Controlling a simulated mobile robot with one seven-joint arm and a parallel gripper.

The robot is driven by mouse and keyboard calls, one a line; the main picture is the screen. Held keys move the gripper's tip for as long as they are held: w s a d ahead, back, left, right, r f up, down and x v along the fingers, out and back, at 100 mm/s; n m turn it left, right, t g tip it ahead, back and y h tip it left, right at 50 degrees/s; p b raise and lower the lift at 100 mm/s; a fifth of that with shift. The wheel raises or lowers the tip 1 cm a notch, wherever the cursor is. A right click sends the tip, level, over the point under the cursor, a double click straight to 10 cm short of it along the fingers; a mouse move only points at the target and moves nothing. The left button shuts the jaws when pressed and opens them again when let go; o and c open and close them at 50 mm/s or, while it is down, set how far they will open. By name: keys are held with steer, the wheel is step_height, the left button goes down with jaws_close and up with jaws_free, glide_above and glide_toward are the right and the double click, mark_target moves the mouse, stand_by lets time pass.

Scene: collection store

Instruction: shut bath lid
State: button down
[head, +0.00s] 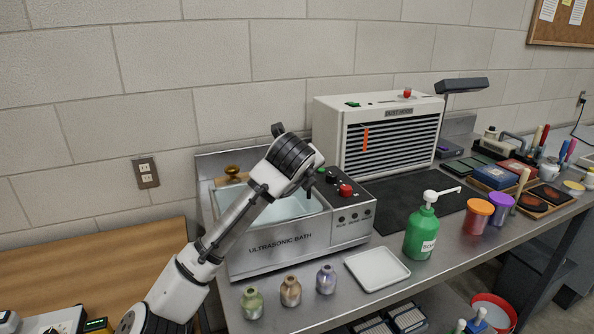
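The ultrasonic bath (290,248) is a steel box on the bench, with its name on the front and knobs at its right. Its pale basin (292,207) shows from above, so the bath is at least partly open. A steel panel (222,160), which looks like the raised lid, stands behind the basin. A brass knob (232,171) shows in front of it at the left. My arm crosses in front of the bath and hides part of the basin and panel. My gripper (306,184) is near the basin's right rear, mostly hidden by my wrist; its fingers cannot be made out.
Three small bottles (290,291), a white tray (377,269) and a green pump bottle (421,232) stand along the front. A wooden surface (110,268) lies left.

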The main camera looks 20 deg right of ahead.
steer(key=shift+d+f, duration=0.1)
steer(key=shift+f, duration=0.2)
steer(key=c, duration=1.8)
jaws_free()
steer(key=shift+s, duration=0.15)
steer(key=b+v, duration=0.2)
steer(key=v, duration=1.2)
steer(key=shift+w+r, duration=0.15)
steer(key=shift+w, duration=0.05)
